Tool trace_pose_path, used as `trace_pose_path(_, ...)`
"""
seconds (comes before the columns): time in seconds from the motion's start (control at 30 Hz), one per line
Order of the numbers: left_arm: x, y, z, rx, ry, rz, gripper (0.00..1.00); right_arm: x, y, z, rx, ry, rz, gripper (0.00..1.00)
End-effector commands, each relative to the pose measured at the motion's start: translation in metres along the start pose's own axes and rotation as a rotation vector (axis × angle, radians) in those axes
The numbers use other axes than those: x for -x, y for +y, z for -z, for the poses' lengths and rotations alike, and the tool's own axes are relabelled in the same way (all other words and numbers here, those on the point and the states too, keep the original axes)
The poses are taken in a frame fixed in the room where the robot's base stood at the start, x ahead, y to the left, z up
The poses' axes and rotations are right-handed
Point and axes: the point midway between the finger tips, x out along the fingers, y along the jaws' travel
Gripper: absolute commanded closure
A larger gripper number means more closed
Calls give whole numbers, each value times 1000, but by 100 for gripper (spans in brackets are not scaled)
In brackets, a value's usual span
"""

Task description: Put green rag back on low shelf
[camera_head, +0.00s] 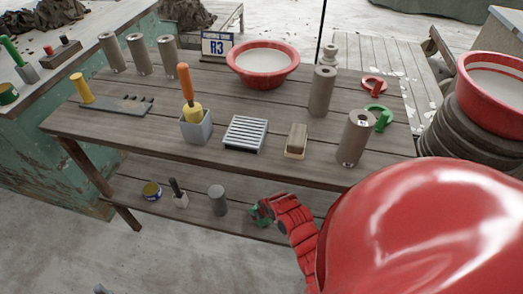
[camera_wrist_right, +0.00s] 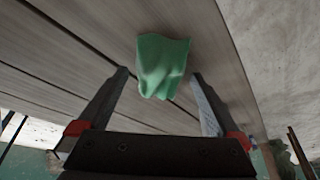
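The green rag (camera_wrist_right: 163,65) shows in the right wrist view as a crumpled, draped cloth against the planks of the low shelf (camera_wrist_right: 80,50). My right gripper (camera_wrist_right: 165,88) is open, with one finger on each side of the rag and a gap between each finger and the cloth. In the head view my red right arm reaches down to the low shelf (camera_head: 150,180), and a bit of green rag (camera_head: 256,222) shows beside the right gripper (camera_head: 264,210). Whether the rag rests fully on the planks is hard to tell. My left gripper is not recognisable in view.
The tabletop (camera_head: 300,110) above holds a red basin (camera_head: 263,62), a grey holder (camera_head: 196,129) and several clay cylinders.

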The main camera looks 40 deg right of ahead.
Motion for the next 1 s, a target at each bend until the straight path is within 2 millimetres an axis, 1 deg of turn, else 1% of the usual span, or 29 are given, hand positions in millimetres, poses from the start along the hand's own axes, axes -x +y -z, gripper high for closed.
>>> trace_pose_path(0.17, 0, 0, 0, 0, 0, 0, 21, 1, 0, 0, 0, 0, 0, 0)
trace_pose_path(0.27, -2, 0, 0, 0, 0, 0, 21, 6, 0, 0, 0, 0, 0, 0)
trace_pose_path(0.37, -5, 0, 1, 0, 0, 0, 21, 20, 0, 2, 1, 2, 0, 0)
trace_pose_path(0.5, -11, 0, 2, 0, 0, 0, 21, 43, 1, 2, 1, 4, -1, 0)
trace_pose_path(0.7, -15, -1, 3, 0, 0, 0, 21, 69, 0, 1, 0, 2, 0, 0)
trace_pose_path(0.83, -16, -1, 3, 0, 0, 0, 21, 75, 0, -1, -1, -2, 0, 0)
trace_pose_path(1.0, -16, -1, 3, 0, 0, 0, 21, 76, 0, -1, 0, -2, 0, 0)
